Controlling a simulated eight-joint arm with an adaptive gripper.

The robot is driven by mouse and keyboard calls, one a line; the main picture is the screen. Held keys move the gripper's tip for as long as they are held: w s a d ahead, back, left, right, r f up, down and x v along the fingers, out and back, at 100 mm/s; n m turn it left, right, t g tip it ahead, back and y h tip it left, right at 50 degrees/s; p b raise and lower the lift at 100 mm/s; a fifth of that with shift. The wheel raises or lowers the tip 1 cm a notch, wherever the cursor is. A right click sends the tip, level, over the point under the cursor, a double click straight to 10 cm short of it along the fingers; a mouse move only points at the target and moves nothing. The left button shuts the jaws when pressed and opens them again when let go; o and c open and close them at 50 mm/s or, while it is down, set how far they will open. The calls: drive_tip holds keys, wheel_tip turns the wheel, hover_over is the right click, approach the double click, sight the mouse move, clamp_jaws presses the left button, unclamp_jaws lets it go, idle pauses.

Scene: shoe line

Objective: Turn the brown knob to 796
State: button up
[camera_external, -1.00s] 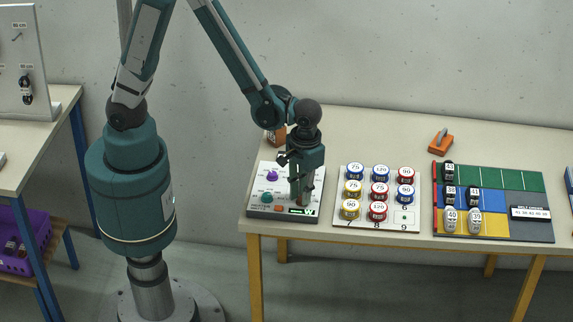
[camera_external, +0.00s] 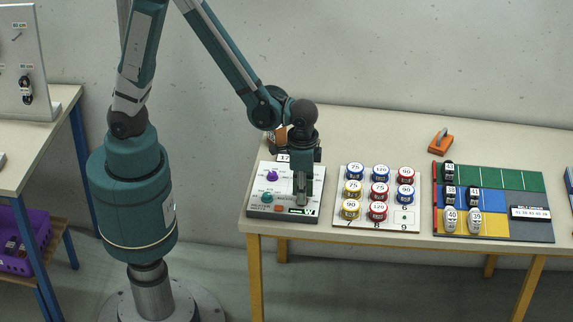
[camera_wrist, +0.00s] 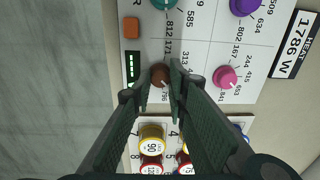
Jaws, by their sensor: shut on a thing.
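The brown knob (camera_wrist: 159,73) stands on the white control panel (camera_wrist: 198,52) in the wrist view. My gripper (camera_wrist: 160,84) has its two fingertips on either side of the knob, closed on it. A small light mark shows on the knob's lower side, facing the printed 796 just below. Other printed numbers, such as 171 and 313, sit around it. In the external view my gripper (camera_external: 301,203) points down at the front right of the panel (camera_external: 258,192) and hides the brown knob.
A pink knob (camera_wrist: 225,77), purple knob (camera_wrist: 243,5) and teal knob (camera_wrist: 163,3) stand near the brown one. An orange button (camera_wrist: 131,27) and a green-lit display (camera_wrist: 133,67) are beside it. A board of numbered tins (camera_external: 394,222) lies to the right.

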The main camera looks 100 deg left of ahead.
drive_tip(key=m+b, duration=0.1)
drive_tip(key=m, duration=0.5)
drive_tip(key=shift+m, duration=0.3)
idle(0.4)
drive_tip(key=o, duration=0.9)
drive_tip(key=shift+r, duration=0.2)
wheel_tip(320, 180, up, 12)
drive_tip(key=shift+s+d+f, duration=0.15)
drive_tip(key=shift+d, duration=0.05)
idle(0.8)
